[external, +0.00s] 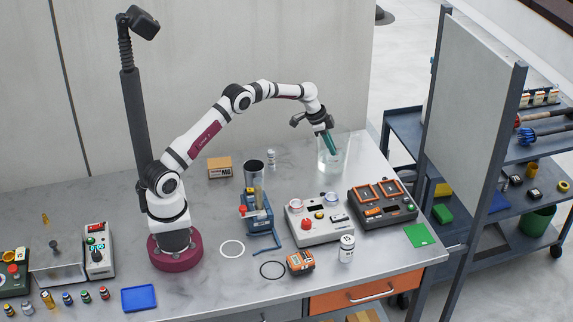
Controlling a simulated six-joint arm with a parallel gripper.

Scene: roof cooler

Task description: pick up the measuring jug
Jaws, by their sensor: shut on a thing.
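The measuring jug (334,163) is a clear, see-through vessel near the back right edge of the grey bench. It stands upright, and I cannot tell whether its base touches the bench or is slightly above it. My gripper (330,143) reaches down at the jug's top from the upper left, with its teal fingers at the rim. The fingers are shut on the jug. The exact contact of the fingertips is too small to make out.
A control box with orange frames (382,203) and a grey box with a red button (319,222) stand in front of the jug. A small bottle (271,159) and a cardboard box (220,167) are to its left. An upright grey panel (470,120) stands to the right.

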